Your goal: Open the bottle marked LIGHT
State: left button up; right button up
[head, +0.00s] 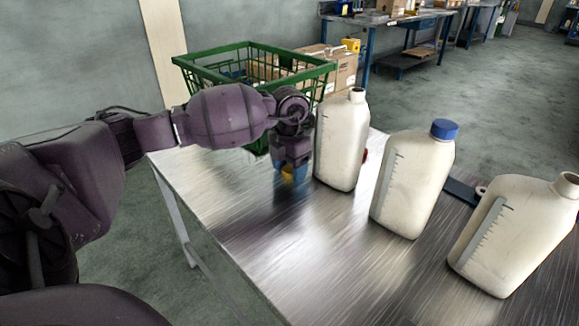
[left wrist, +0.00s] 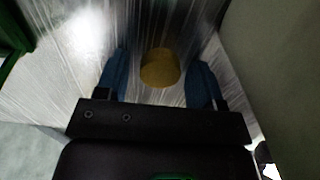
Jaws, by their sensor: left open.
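Three cream bottles stand on the metal table. The left bottle (head: 342,145) and the right bottle (head: 515,232) have bare necks. The middle bottle (head: 412,185) wears a blue cap (head: 444,129). No LIGHT label is readable on any of them. My left gripper (head: 292,168) points down low over the table, just left of the left bottle. Its blue fingers are open in the left wrist view (left wrist: 160,80), with a yellow cap (left wrist: 160,68) between them and gaps on both sides. The cap also shows under the gripper in the head view (head: 294,174). My right gripper is out of sight.
A green crate (head: 255,47) stands behind my left gripper. A dark flat object (head: 461,191) lies partly hidden behind the middle and right bottles. The table (head: 270,235) is clear at its front left. Workbenches (head: 395,22) stand far behind.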

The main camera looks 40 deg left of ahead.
aim_at(289, 168)
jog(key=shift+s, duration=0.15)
pick_arm(q)
jog(key=shift+r, duration=0.2)
notch_tip(289, 168, up, 12)
jog(key=p, duration=0.2)
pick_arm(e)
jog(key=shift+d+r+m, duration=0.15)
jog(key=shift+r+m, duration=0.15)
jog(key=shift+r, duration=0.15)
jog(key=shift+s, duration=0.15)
